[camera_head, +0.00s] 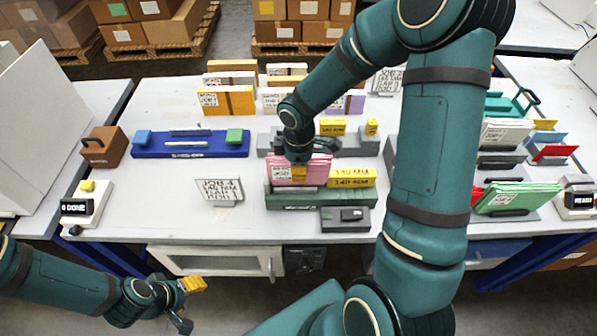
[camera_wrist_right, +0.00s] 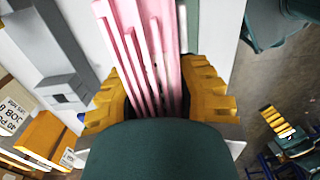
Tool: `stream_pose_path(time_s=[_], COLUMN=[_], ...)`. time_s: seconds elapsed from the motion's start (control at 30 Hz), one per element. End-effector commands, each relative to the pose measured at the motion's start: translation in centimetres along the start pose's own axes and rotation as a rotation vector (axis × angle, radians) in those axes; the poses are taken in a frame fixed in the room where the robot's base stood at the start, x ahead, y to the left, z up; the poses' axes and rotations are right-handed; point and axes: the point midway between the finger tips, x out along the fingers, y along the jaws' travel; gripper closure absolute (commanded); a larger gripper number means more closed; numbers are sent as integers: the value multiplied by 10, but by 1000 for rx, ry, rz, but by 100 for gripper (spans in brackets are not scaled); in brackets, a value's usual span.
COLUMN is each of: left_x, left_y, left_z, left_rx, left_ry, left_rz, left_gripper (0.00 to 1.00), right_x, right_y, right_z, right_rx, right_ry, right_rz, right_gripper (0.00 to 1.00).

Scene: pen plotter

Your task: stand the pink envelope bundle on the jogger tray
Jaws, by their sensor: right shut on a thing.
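The pink envelope bundle (camera_head: 312,170) is upright at the middle of the table, at or just above a long dark green tray (camera_head: 320,201). That is probably the jogger tray; no label confirms it. I cannot tell whether the bundle's bottom touches it. My right gripper (camera_head: 298,168) is shut on the bundle from above. In the right wrist view, the yellow fingers of my right gripper (camera_wrist_right: 157,95) lie on both sides of the pink envelope bundle (camera_wrist_right: 140,45), several layers showing edge-on. My left gripper (camera_head: 190,303) is open and empty, low in front of the table.
A yellow labelled block (camera_head: 351,178) sits right of the bundle. A grey device (camera_head: 345,219) is in front of the green tray, and a sign card (camera_head: 219,190) stands left. A blue tray (camera_head: 190,144) lies farther left. My right arm hides the table's right-centre part.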

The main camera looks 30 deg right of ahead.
Motion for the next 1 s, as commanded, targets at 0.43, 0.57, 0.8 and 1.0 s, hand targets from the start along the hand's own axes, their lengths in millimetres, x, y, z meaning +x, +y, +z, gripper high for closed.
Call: stream_pose_path(time_s=[0.43,0.57,0.8,1.0], left_x=[6,8,8,5], left_y=[-2,-3,-3,-2], left_z=[2,3,4,3], left_rx=[1,2,2,2], left_ry=[-4,-7,-8,-6], left_rz=[0,1,1,1], left_gripper=[44,44,44,44], right_x=[15,19,20,16], right_y=[0,0,0,0], right_z=[0,0,0,0], right_rx=[0,0,0,0], right_ry=[1,1,0,1], right_rz=[1,0,-1,0], right_gripper=[100,100,46,46])
